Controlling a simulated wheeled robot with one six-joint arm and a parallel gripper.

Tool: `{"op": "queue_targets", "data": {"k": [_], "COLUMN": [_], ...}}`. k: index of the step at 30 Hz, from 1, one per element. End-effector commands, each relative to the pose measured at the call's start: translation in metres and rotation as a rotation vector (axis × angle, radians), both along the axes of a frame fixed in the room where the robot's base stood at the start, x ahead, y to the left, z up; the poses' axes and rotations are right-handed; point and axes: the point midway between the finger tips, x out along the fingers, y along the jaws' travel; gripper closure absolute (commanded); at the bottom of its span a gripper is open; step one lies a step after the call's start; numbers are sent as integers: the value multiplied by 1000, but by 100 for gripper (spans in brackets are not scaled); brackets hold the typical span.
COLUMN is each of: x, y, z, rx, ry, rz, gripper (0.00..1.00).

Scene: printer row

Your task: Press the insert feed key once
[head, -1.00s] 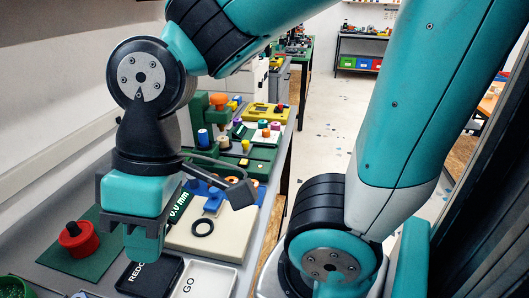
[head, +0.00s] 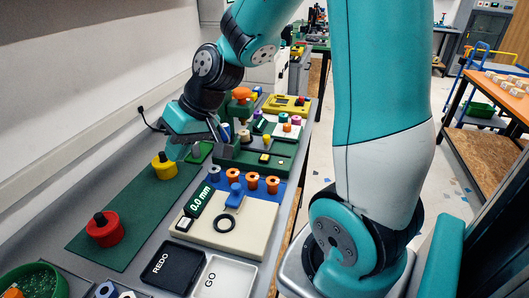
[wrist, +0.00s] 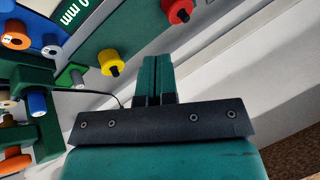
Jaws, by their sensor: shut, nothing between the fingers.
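My gripper (head: 178,152) is at the far end of the green mat, near the yellow lidded pot (head: 164,167). In the wrist view its teal fingers (wrist: 158,77) are together with nothing between them. A small green block with a grey peg (head: 197,150) stands just right of the gripper. A green fixture (head: 252,163) with a small yellow button (head: 264,158) lies farther right. No label reads as insert feed, so I cannot tell which part is that key. In the wrist view the green fixture (wrist: 42,105) is at the lower left, apart from the fingers.
A red pot (head: 105,230) stands on the green mat (head: 135,222). An orange-topped press (head: 241,93) stands behind. The wall is close on the left.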

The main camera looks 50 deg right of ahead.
Motion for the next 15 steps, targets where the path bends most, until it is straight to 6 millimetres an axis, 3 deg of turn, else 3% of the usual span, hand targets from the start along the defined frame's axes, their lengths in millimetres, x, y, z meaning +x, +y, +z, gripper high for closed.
{"op": "queue_targets", "data": {"k": [1,3,6,12,15], "x": [18,37,52,47,38], "y": [-33,-77,-144,-253,-287], "z": [-4,-14,-31,-63,-74], "rx": [19,41,61,73,71], "ry": [-11,-46,-95,-178,-205], "rz": [-103,-232,-413,-703,-795], "gripper": [100,100,100,100,100]}}
